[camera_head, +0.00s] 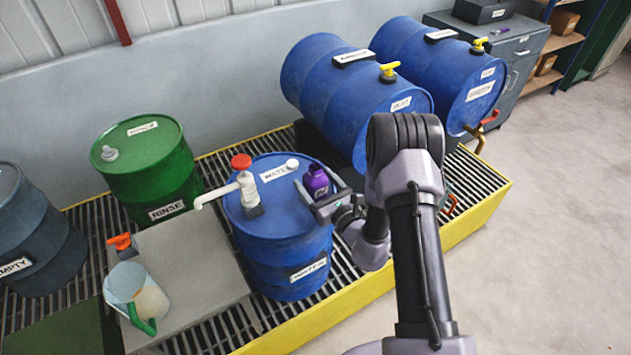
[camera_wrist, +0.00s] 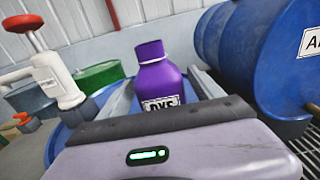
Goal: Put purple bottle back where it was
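The purple bottle (camera_head: 316,181) has a purple cap and a white collar, and it is upright at the right side of the top of the blue WATER drum (camera_head: 262,215). In the wrist view the bottle (camera_wrist: 158,75) shows its DYE label, partly hidden by the gripper body. My gripper (camera_head: 318,193) reaches in from the right, with one finger on each side of the bottle. In the wrist view the fingers (camera_wrist: 160,92) lie very close to its sides. I cannot tell whether they touch it. The bottle's base is hidden, so I cannot tell whether it rests on the drum.
A white pump with a red knob (camera_head: 241,163) and a white cap (camera_head: 292,164) stand on the drum top. A green RINSE drum (camera_head: 150,175) and a grey block (camera_head: 190,262) with a jug (camera_head: 137,295) are left. Blue drums lie behind. A yellow-edged grate (camera_head: 470,212) runs below.

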